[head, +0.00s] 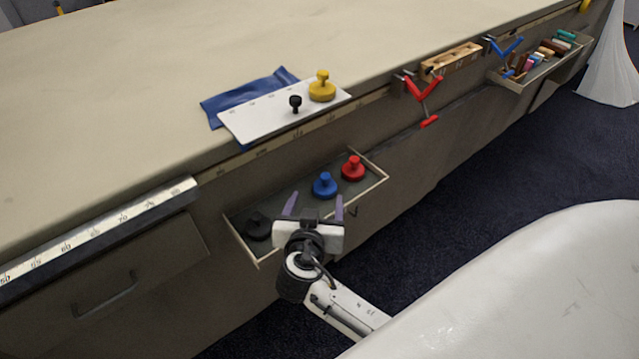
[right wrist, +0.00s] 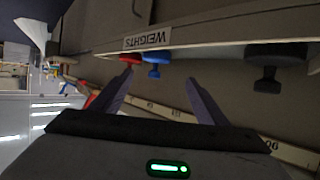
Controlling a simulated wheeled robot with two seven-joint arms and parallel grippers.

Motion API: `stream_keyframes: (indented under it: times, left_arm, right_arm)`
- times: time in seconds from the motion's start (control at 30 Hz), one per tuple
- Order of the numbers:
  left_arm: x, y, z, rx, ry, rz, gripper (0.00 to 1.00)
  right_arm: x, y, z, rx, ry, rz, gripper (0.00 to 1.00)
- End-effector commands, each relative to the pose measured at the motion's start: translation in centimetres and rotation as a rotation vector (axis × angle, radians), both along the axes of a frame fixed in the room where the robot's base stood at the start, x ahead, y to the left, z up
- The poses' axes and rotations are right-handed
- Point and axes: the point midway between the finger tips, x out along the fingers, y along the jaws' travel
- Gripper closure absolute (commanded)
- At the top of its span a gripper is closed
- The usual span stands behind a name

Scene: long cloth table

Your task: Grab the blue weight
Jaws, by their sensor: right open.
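The blue weight (head: 325,186) stands upright in the open drawer (head: 376,183), between a red weight (head: 353,168) and a black weight (head: 258,227). My right gripper (head: 314,203) is open and empty, with its fingers pointing toward the drawer, in front of and near the blue weight. In the right wrist view the blue weight (right wrist: 155,62) shows beyond the open fingers (right wrist: 158,92), beside the red weight (right wrist: 130,60), and the black weight (right wrist: 270,65) is to the right. The drawer front carries a "WEIGHTS" label (right wrist: 147,39). My left gripper is not in view.
On the table (head: 120,100) a white board (head: 255,121) holds a yellow weight (head: 321,88) and a small black weight (head: 295,103), by a blue cloth (head: 250,91). A red clamp (head: 423,95) hangs on the table edge. Another open drawer (head: 530,75) is at the far right.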

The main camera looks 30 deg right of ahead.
Motion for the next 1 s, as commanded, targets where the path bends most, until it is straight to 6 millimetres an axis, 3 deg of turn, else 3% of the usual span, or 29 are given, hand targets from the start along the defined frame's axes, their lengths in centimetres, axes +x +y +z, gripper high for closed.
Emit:
stream_keyframes:
  times: [0.63,0.97,1.0]
  left_arm:
    - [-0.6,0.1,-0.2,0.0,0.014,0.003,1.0]
    - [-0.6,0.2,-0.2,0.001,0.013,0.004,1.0]
    - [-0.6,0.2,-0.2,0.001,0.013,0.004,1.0]
  right_arm:
    - [5.2,-5.4,-3.4,-0.002,0.004,0.001,0.32]
    - [5.7,-5.8,-3.7,0.001,0.005,0.002,0.32]
    - [5.7,-5.8,-3.8,0.001,0.005,0.002,0.37]
